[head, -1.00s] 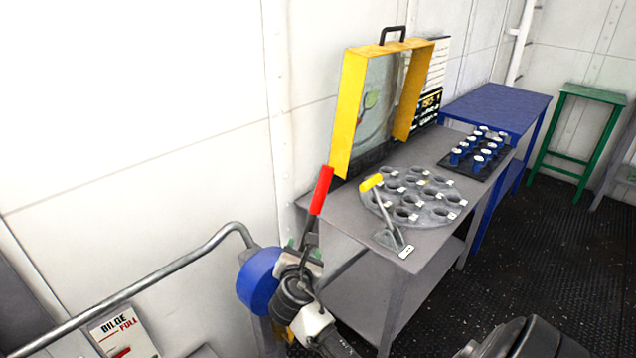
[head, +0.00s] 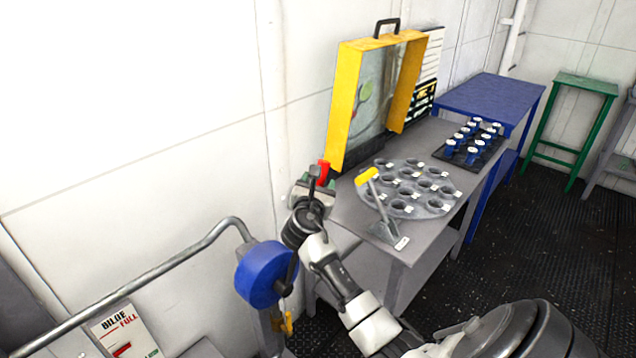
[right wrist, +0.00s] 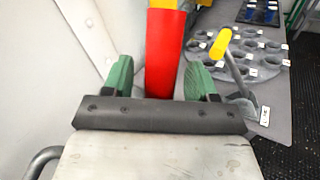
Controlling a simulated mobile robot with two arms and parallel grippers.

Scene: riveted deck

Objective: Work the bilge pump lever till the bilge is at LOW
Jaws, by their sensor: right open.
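The bilge pump has a blue round body (head: 260,276) beside the grey pipe, and its lever stands up with a red handle (head: 323,171). My right gripper (head: 316,184) is at the red handle, partly covering it in the head view. In the right wrist view the red handle (right wrist: 165,48) stands between the two green fingertips of the gripper (right wrist: 162,80), which are open with a gap on each side. The bilge gauge (head: 121,331) at the lower left reads BILGE and FULL, with a red mark; its lower part is cut off. My left gripper is not in view.
Right of the pump, a grey bench (head: 347,205) carries a yellow-handled lever (head: 368,177), a round plate with holes (head: 408,188) and an open yellow case (head: 345,105). A grey pipe rail (head: 165,268) runs along the wall at left.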

